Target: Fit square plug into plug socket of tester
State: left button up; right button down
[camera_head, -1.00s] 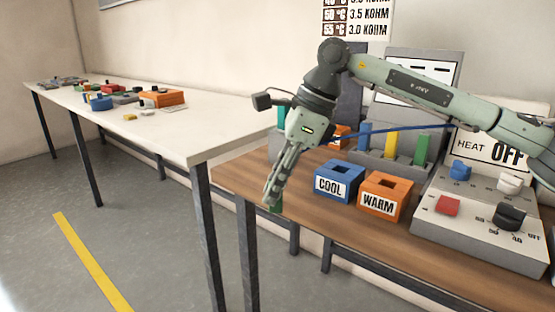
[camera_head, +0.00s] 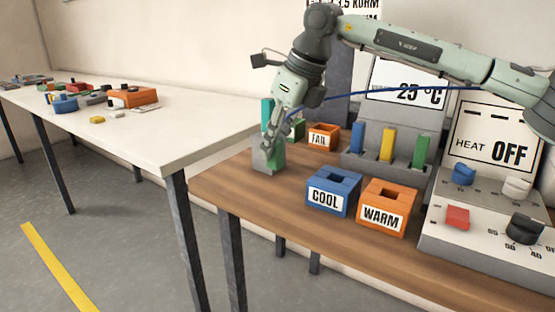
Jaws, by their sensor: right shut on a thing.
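My right gripper (camera_head: 270,141) points down at the left end of the wooden bench. It is shut on a small green piece (camera_head: 279,154), which I take for the square plug; the fingers cover part of it. The piece is at a grey block (camera_head: 265,162) with a teal upright part (camera_head: 267,110) behind the fingers. This block looks like the tester. I cannot tell whether the plug is inside a socket or only in front of it. My left gripper is not in view.
Blue COOL (camera_head: 333,191) and orange WARM (camera_head: 387,207) blocks stand near the bench front. An orange FAIL box (camera_head: 323,137) and a rack (camera_head: 385,165) of coloured bars are behind. A control panel (camera_head: 480,235) is at right. A white table (camera_head: 180,150) adjoins at left.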

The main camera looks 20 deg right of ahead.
jog(key=shift+w+d+f, duration=0.4)
jog(key=shift+d+f, duration=0.05)
jog(key=shift+d, duration=0.1)
notch_tip(320, 180, down, 3)
jog(key=shift+f, duration=0.15)
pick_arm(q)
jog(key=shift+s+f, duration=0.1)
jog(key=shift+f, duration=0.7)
pick_arm(e)
jog(key=shift+f, duration=0.3)
jog(key=shift+f, duration=0.15)
jog(key=c, duration=1.6)
grip_release()
jog(key=shift+o, duration=1.2)
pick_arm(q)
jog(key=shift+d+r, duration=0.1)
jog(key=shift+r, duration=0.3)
